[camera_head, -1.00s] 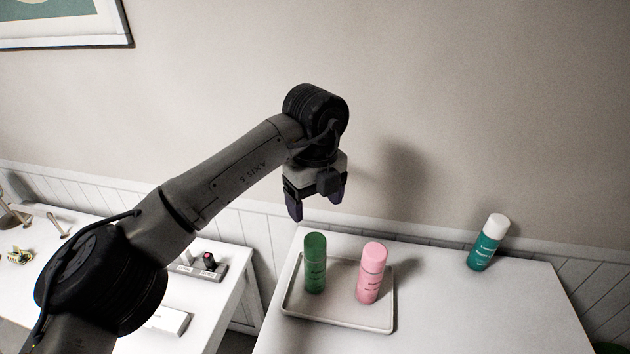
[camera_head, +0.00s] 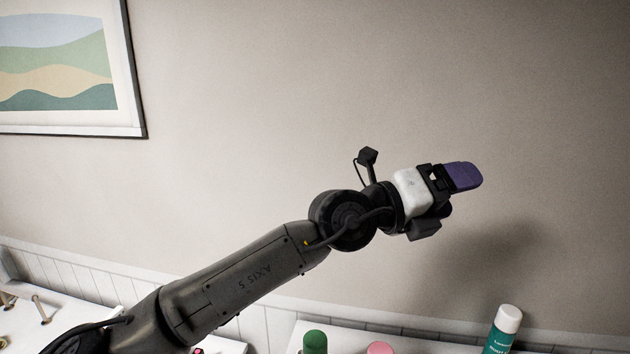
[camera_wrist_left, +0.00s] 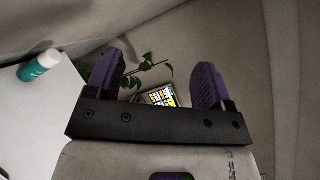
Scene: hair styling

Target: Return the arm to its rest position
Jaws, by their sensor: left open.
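My left gripper (camera_head: 464,188) is raised in front of the bare wall, pointing right, well above the table. In the left wrist view its two purple fingers (camera_wrist_left: 157,82) stand apart with nothing held between them. My right gripper is not in view. A teal bottle with a white cap (camera_head: 503,330) stands at the lower right. It also shows in the left wrist view (camera_wrist_left: 38,67) at the left. The tops of a green bottle (camera_head: 315,342) and a pink bottle (camera_head: 380,348) show at the bottom edge, and the rest of them is cut off.
A white table (camera_head: 440,345) runs along the bottom, and a second white table (camera_head: 70,310) is at the lower left. A framed picture (camera_head: 60,65) hangs at the upper left. The left wrist view shows a green plant (camera_wrist_left: 147,72) beyond the fingers.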

